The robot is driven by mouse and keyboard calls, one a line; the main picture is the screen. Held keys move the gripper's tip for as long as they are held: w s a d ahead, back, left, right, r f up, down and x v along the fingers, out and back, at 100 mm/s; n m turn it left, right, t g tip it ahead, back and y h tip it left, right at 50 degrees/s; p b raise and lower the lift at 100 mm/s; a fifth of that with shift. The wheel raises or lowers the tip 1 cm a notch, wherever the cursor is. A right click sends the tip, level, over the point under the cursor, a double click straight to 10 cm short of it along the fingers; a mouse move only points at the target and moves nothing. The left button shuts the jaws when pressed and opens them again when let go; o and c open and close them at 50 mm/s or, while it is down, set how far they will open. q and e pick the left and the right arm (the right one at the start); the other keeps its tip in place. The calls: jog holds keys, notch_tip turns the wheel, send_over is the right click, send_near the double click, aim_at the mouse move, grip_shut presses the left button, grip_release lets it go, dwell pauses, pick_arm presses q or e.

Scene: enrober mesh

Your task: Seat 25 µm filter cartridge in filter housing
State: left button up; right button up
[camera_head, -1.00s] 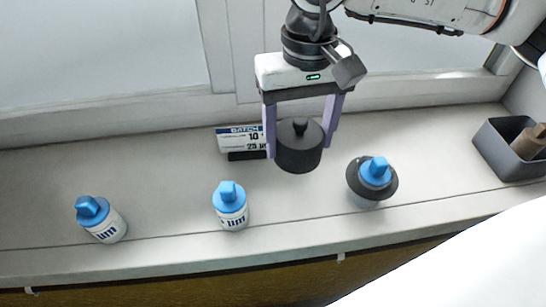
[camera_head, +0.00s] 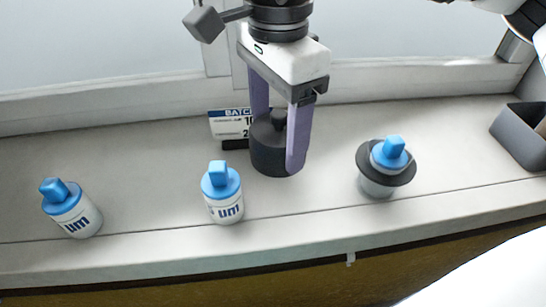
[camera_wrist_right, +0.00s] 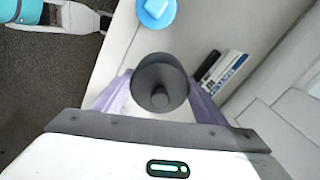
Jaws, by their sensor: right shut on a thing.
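My right gripper (camera_head: 277,140) is shut on a dark grey round lid with a knob on top (camera_head: 268,155). The lid also shows between the purple fingers in the right wrist view (camera_wrist_right: 160,75). I cannot tell whether it touches the counter. A blue-topped cartridge (camera_head: 393,152) stands upright in the filter housing (camera_head: 378,188), which has a wide dark rim. Two more white cartridges with blue tops stand on the counter, one in the middle (camera_head: 222,195) and one at the left (camera_head: 72,208). Their "um" marks show, but the numbers are not readable.
A batch sign (camera_head: 228,125) stands behind the lid, partly hidden by it. A dark grey bin (camera_head: 522,140) is at the right end. The counter (camera_head: 320,200) is clear between the lid and the housing. A wall runs behind.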

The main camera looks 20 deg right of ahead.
jog(key=shift+f, duration=2.35)
jog(key=shift+f+b, duration=0.2)
jog(key=shift+b, duration=0.15)
jog(key=o, duration=1.1)
jog(key=shift+o, duration=0.2)
